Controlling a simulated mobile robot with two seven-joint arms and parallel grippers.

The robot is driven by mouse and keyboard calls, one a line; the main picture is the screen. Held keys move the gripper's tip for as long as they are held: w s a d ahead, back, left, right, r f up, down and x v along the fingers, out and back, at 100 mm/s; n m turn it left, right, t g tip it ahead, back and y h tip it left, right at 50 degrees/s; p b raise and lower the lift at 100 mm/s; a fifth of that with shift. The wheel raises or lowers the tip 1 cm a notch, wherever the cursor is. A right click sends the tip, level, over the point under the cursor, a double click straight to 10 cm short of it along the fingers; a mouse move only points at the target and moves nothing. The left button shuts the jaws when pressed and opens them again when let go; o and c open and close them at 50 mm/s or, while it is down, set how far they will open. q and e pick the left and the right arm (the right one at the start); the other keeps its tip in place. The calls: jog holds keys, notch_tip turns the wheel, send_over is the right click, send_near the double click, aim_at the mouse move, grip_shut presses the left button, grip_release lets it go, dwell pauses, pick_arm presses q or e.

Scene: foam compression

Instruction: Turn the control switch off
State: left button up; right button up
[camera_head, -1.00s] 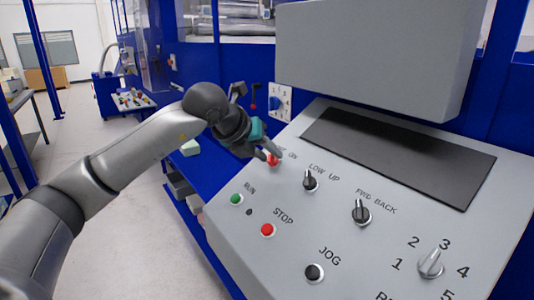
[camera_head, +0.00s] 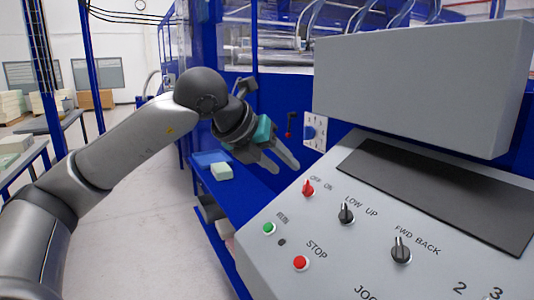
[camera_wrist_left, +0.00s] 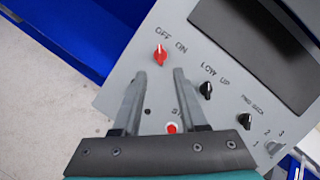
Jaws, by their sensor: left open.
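The control switch (camera_head: 308,187) is a red knob marked OFF and ON at the upper left of the grey sloping panel (camera_head: 330,215). In the left wrist view the red switch (camera_wrist_left: 160,54) lies just beyond and between the fingertips. Its handle points roughly at the gap between the two words; I cannot tell the exact setting. My left gripper (camera_head: 284,166) is open and empty, up and left of the switch in the head view, apart from it. It also shows in the left wrist view (camera_wrist_left: 160,74), fingers apart. My right gripper is not in view.
Black LOW/UP (camera_head: 346,213) and FWD/BACK (camera_head: 401,250) knobs, a green button (camera_head: 269,229) and a red STOP button (camera_head: 301,263) are nearby on the panel. A grey box (camera_head: 420,90) overhangs behind. A pale block (camera_head: 222,172) lies on the blue surface at left.

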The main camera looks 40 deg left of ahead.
pick_arm(q)
jog(key=v, duration=0.5)
dwell(0.5)
